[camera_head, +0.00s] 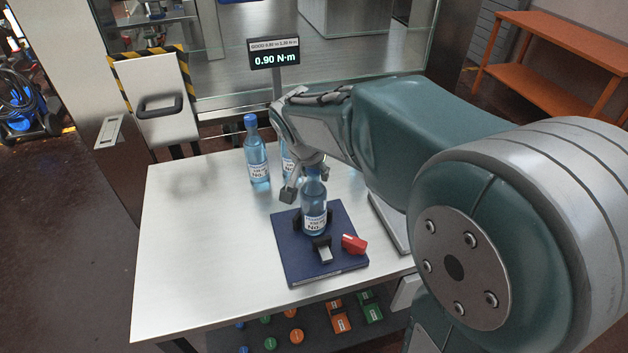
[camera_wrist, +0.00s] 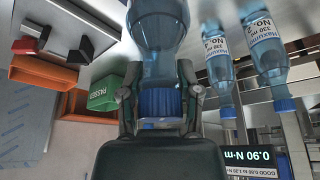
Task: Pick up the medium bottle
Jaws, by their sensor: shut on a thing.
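A blue bottle (camera_head: 314,212) with a white label stands upright on a dark blue fixture plate (camera_head: 290,262), between black clamp blocks. My gripper (camera_head: 305,184) reaches down from above and is shut around its neck and cap. In the wrist view, my gripper (camera_wrist: 158,98) has a finger on each side of the blue cap (camera_wrist: 160,103), with the bottle body (camera_wrist: 158,25) above it in the picture. Two similar bottles stand behind on the table, one at left (camera_head: 257,160) and one partly hidden by my arm (camera_head: 287,158).
A red knob (camera_head: 354,244) and grey-black lever (camera_head: 322,248) sit at the plate's front. A display (camera_head: 274,54) reading 0.90 N·m stands behind the bottles. The table's left side (camera_head: 195,230) is clear. A green box (camera_wrist: 105,92) and orange trays show in the wrist view.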

